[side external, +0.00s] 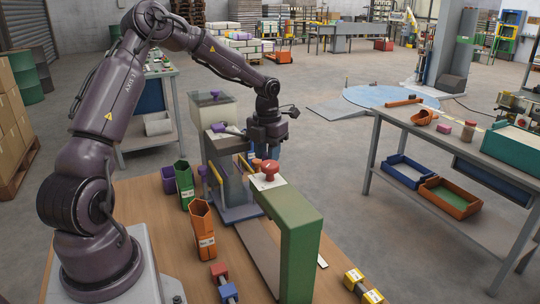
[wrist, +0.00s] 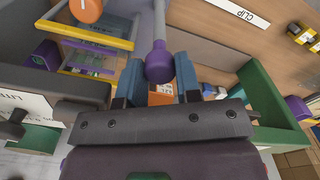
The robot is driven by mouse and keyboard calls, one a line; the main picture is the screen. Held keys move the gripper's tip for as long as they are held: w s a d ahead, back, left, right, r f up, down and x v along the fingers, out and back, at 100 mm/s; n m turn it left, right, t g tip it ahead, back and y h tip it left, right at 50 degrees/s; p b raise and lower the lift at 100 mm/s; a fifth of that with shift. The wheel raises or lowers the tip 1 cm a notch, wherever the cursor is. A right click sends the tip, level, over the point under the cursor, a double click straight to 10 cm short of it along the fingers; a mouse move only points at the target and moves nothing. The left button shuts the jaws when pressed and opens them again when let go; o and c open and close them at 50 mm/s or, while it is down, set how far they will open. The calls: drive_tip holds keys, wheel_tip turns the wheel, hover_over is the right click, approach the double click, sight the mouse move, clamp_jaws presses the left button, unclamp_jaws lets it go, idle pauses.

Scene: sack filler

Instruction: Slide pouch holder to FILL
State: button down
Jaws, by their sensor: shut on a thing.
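The fingertips appear to touch the knob. A yellow and purple frame (wrist: 85,42) stands to the left; I cannot tell for sure whether it is the pouch holder. A white sign (wrist: 22,106) at the left edge is partly cut off, its lettering hard to read.
Purple (side external: 168,180), green (side external: 184,190) and orange (side external: 203,225) holders stand to the left. A CLIP sign (wrist: 247,12) lies upper right in the wrist view. Yellow-ended pieces (side external: 362,286) lie front right.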

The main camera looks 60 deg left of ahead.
drive_tip(key=shift+a, duration=0.45)
drive_tip(key=c, duration=1)
unclamp_jaws()
drive_tip(key=shift+o, duration=1)
drive_tip(key=shift+d, duration=0.15)
wheel_tip(320, 180, up, 13)
